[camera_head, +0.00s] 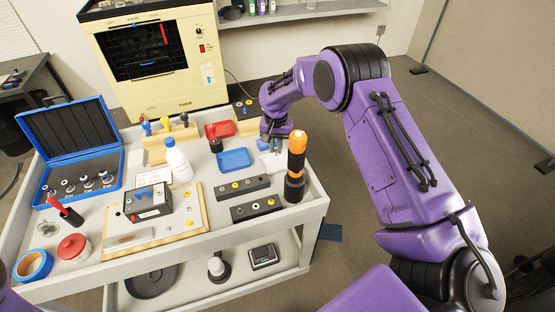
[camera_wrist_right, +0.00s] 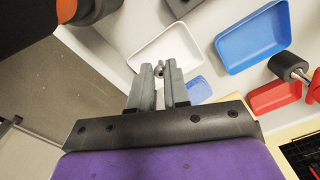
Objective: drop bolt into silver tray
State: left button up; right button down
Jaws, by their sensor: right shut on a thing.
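My right gripper (camera_head: 277,146) reaches down over the right part of the cart top in the head view. In the right wrist view, its two grey fingers (camera_wrist_right: 159,82) are shut on a small metal bolt (camera_wrist_right: 159,68), whose end shows between the fingertips. The silver tray (camera_wrist_right: 150,48), pale and shallow, lies below and just beyond the fingertips in that view. In the head view the tray (camera_head: 271,162) is partly hidden by the gripper and the orange-topped cylinder. My left gripper is not in view.
A blue tray (camera_head: 235,160) and a red tray (camera_head: 220,129) lie left of my right gripper. A tall black cylinder with an orange top (camera_head: 297,146) stands close on its right. Dark slotted blocks (camera_head: 243,188) lie in front. A cream machine (camera_head: 155,60) stands behind the cart.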

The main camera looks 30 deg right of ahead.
notch_tip(320, 180, down, 2)
jog(key=w+d, duration=0.2)
jog(key=b, duration=0.6)
send_over(279, 168)
jog(key=shift+m, duration=0.3)
notch_tip(279, 168, down, 5)
jog(key=shift+w+d+f, duration=0.1)
jog(key=shift+w+f, duration=0.05)
jog(key=shift+f, duration=0.3)
jog(key=shift+r, duration=0.25)
jog(key=c, duration=1)
grip_release()
jog(key=shift+s, duration=0.2)
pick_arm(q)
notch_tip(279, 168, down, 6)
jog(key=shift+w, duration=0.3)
pick_arm(e)
jog(key=shift+w, duration=0.1)
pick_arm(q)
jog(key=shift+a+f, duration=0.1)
